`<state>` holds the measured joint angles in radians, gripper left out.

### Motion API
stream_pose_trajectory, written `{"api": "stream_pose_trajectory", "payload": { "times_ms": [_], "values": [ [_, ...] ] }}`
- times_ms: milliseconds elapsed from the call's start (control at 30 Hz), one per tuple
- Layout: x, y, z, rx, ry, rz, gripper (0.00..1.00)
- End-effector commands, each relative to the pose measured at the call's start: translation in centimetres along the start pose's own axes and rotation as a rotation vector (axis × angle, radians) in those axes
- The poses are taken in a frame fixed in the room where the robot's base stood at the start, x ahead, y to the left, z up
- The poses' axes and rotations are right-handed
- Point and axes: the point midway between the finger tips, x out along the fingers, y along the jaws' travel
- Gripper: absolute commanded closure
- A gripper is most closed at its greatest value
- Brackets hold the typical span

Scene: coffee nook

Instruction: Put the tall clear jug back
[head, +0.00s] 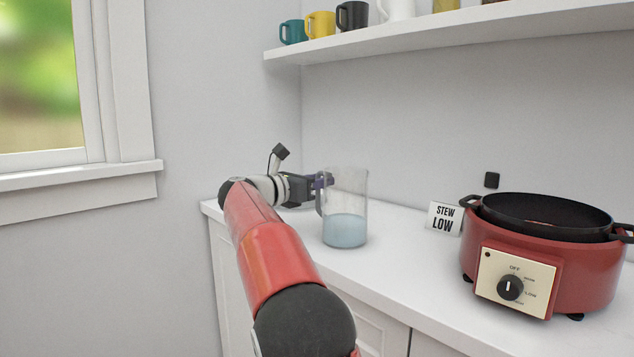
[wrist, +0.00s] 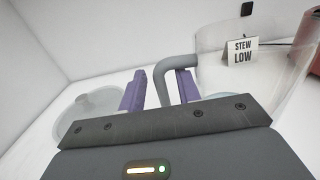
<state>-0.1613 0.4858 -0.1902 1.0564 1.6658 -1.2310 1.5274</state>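The tall clear jug (head: 346,190) stands upright on the white counter, with bluish liquid in its lower part. Its clear wall also shows at the right of the wrist view (wrist: 285,65). Its grey handle (wrist: 166,72) reaches between the two purple fingers of my gripper (wrist: 160,90). The fingers are apart, with a gap between the handle and the left finger; the handle is close to the right finger. In the head view my gripper (head: 321,181) is at the jug's left side, by the handle, and the fingertips are partly hidden.
A red stew pot (head: 560,262) stands at the right, with a "STEW LOW" card (head: 444,217) beside it. A pale round vessel (wrist: 88,108) is left of my fingers in the wrist view. A shelf (head: 450,34) with mugs (head: 320,24) hangs above the counter (head: 400,262).

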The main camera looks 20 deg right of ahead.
Motion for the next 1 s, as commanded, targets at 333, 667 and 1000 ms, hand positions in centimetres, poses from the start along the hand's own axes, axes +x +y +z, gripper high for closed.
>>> {"api": "stream_pose_trajectory", "payload": {
  "times_ms": [333,667,1000],
  "values": [
    [-4.1,0.1,0.1,0.001,0.001,0.005,0.67],
    [-10.4,0.0,0.2,0.000,0.000,0.003,0.67],
    [-12.1,0.0,0.3,0.000,0.000,0.000,0.67]
  ]
}}
